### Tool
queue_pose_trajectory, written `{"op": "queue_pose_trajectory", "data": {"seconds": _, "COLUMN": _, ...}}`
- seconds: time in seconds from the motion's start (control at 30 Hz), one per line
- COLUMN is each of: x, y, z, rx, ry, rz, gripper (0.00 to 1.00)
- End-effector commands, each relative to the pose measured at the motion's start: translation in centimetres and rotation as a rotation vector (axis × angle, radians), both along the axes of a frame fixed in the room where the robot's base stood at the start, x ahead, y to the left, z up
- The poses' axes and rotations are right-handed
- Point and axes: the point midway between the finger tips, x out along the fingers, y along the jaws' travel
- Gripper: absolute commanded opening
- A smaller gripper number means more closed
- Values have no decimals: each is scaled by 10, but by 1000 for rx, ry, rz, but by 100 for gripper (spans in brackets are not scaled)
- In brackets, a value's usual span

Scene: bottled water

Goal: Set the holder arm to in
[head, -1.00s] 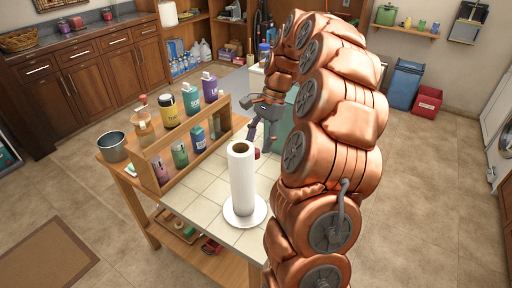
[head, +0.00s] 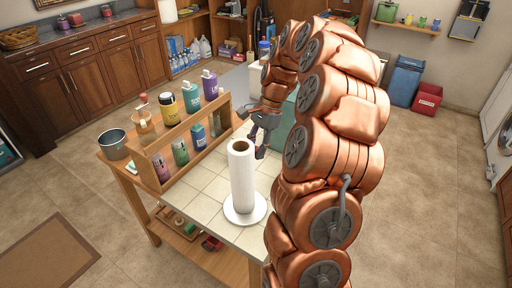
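A white paper towel roll (head: 242,180) stands upright on a round white base (head: 233,217) on the tiled table top. It may belong to the holder, but I cannot make out a holder arm. My gripper (head: 256,147) is beyond the roll and a little to its right, above the far part of the table. Its two dark fingers point down and are spread apart, with nothing visible between them. My copper arm hides the right side of the table.
A wooden rack (head: 190,150) with several bottles runs along the table's left side. A metal pot (head: 113,144) stands at the left corner. A teal object (head: 284,128) is behind my gripper, partly hidden. Bare tiles (head: 205,205) lie between rack and roll.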

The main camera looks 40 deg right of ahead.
Motion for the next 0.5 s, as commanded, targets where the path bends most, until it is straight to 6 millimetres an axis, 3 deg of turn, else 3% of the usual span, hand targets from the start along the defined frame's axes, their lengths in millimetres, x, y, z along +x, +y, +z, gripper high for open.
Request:
{"op": "queue_pose_trajectory", "data": {"seconds": 0.3, "x": 0, "y": 0, "z": 0, "rx": 0, "ry": 0, "rz": 0, "gripper": 0}}
{"op": "queue_pose_trajectory", "data": {"seconds": 0.5, "x": 1, "y": -2, "z": -2, "rx": -2, "ry": -1, "rz": 20, "gripper": 0}}
